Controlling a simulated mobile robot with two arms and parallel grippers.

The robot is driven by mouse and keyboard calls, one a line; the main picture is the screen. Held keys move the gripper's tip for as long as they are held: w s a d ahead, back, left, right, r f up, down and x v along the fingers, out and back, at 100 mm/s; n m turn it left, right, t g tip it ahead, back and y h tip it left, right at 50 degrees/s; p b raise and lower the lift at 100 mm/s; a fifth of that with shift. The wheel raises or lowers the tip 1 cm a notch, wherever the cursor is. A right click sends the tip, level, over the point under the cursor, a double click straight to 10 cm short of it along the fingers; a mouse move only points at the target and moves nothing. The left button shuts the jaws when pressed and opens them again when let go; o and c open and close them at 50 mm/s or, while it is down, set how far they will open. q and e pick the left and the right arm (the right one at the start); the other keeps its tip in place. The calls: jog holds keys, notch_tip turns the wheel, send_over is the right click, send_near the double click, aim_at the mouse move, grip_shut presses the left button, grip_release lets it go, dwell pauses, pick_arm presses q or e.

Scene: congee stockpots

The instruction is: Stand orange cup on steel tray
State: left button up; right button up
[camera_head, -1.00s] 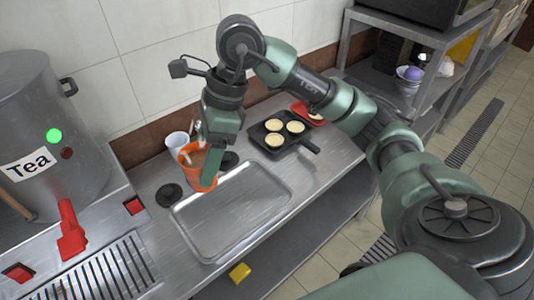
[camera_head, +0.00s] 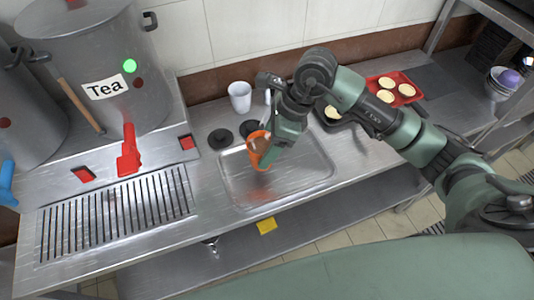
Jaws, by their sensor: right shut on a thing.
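The orange cup (camera_head: 254,152) is in the grip of my right gripper (camera_head: 268,148), which is shut on it. The cup is over the left part of the steel tray (camera_head: 311,173) and leans somewhat in the picture. I cannot tell whether its base touches the tray. The gripper hides the right side of the cup. The steel tray is a shallow rectangle lying on the counter, with nothing else on it. My left gripper is not in view.
A white cup (camera_head: 240,97) and two black lids (camera_head: 220,138) stand behind and left of the tray. A Tea stockpot (camera_head: 95,65) with a red tap (camera_head: 128,150) stands left, by a drain grille (camera_head: 118,212). A red tray (camera_head: 394,88) of pale rounds lies right.

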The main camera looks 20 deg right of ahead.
notch_tip(320, 180, down, 4)
jog(key=shift+f+p, duration=0.25)
jog(key=shift+p, duration=0.2)
jog(key=shift+f, duration=0.1)
jog(key=shift+f, duration=0.15)
jog(key=o, duration=1.8)
jog(key=shift+c, duration=0.2)
